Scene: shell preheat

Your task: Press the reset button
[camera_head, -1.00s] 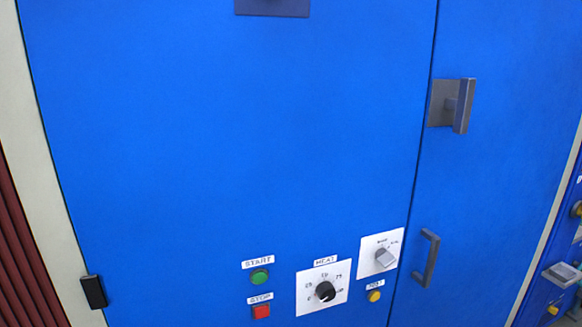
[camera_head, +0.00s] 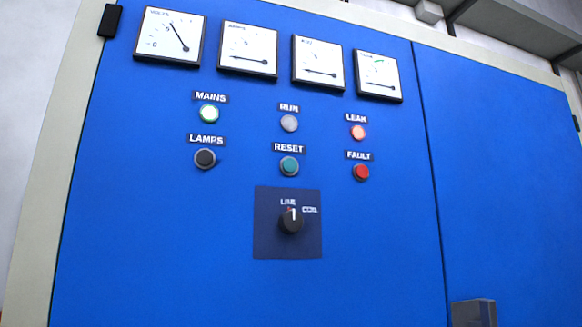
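The reset button (camera_head: 289,166) is a round teal button in a grey ring on the blue cabinet door (camera_head: 150,250), under a label reading RESET. It sits between the dark LAMPS button (camera_head: 205,158) on the left and the red FAULT button or lamp (camera_head: 361,172) on the right. The whitish RUN lamp (camera_head: 289,123) is straight above it. The LINE/COIL knob (camera_head: 291,221) on a dark blue plate is below it. Neither of my grippers is in view.
Several dial gauges line the top, including the volts gauge (camera_head: 168,36). A grey handle (camera_head: 474,313) shows at the lower right. Nothing blocks the front of the panel.

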